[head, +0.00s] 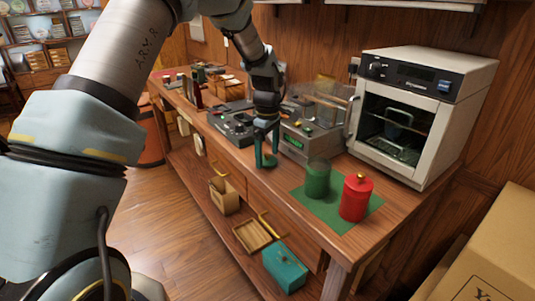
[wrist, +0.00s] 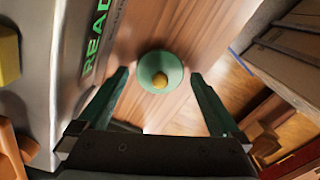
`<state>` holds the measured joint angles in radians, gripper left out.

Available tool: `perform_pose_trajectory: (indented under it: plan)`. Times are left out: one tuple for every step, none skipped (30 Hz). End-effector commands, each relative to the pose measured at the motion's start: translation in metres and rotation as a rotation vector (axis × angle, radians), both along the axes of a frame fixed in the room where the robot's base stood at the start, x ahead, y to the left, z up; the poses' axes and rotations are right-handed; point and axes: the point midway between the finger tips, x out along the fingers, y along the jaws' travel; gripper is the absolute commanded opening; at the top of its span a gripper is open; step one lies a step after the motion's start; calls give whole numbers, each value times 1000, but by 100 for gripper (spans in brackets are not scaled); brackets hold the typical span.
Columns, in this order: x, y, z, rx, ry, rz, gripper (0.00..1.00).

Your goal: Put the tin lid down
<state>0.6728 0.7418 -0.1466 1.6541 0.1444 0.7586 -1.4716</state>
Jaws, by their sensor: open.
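The tin lid (wrist: 149,73) is a round green disc with a yellow knob, lying knob up on the wooden counter. In the head view the lid (head: 268,163) shows small beneath my gripper (head: 266,152). In the wrist view my gripper (wrist: 160,90) is open, its two green fingers apart on either side of the lid, with a gap to each. A green tin (head: 317,180) stands on a green mat (head: 327,215) to the right of the lid. A red tin (head: 356,197) with its lid on stands beside it on the same mat.
A grey device (head: 296,143) with a green display stands close beside my gripper. A white oven (head: 420,110) is at the back right. A dark machine (head: 232,122) is to the left. The counter's front edge is near the lid.

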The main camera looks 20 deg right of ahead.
Motion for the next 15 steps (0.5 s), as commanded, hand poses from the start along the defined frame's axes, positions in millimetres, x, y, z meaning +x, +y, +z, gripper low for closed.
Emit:
perform_pose_trajectory:
  plan:
    - [1,-1,5,-2,-4,0,100]
    - [1,-1,9,-3,-4,0,100]
    - [1,-1,15,-4,-5,1,100]
    - [1,-1,21,-4,-5,2,100]
    - [2,-1,26,-5,-6,2,100]
    - [2,-1,35,-5,-6,1,100]
    - [2,-1,41,-5,-7,1,100]
    - [2,-1,48,-4,-6,0,100]
    - [1,-1,57,-5,-6,0,100]
    - [1,-1,63,-5,-6,1,100]
    - [1,-1,69,-5,-6,1,100]
    - [1,-2,78,-5,-6,0,100]
    - [1,-1,83,-3,-4,0,100]
    - [1,-1,88,-4,-5,0,100]
    - [1,-1,95,-3,-4,0,100]
